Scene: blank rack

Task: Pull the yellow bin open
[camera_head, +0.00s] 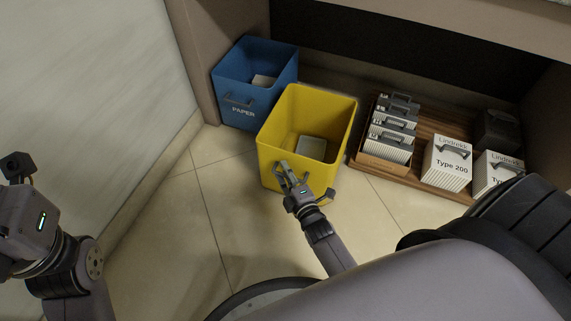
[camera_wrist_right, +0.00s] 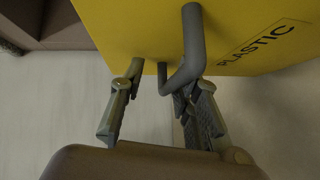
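The yellow bin (camera_head: 275,143) stands on the floor in the middle of the head view, with a pale grey block inside. In the right wrist view its yellow front (camera_wrist_right: 135,25) bears the word PLASTIC and a grey bent handle (camera_wrist_right: 194,45). My right gripper (camera_head: 289,174) is at the front of the bin. In the wrist view the right gripper (camera_wrist_right: 160,78) has its fingers spread, with the handle's lower bar between the tips, close to the right finger. Whether they touch is unclear. My left arm is at the left edge, its fingers outside the picture.
A blue bin (camera_head: 237,98) marked PAPER stands behind left of the yellow bin. A wooden board (camera_head: 430,178) to the right carries a box of files and white Type 200 boxes (camera_head: 447,163). A wall is at the left. The tiled floor (camera_head: 205,215) in front is clear.

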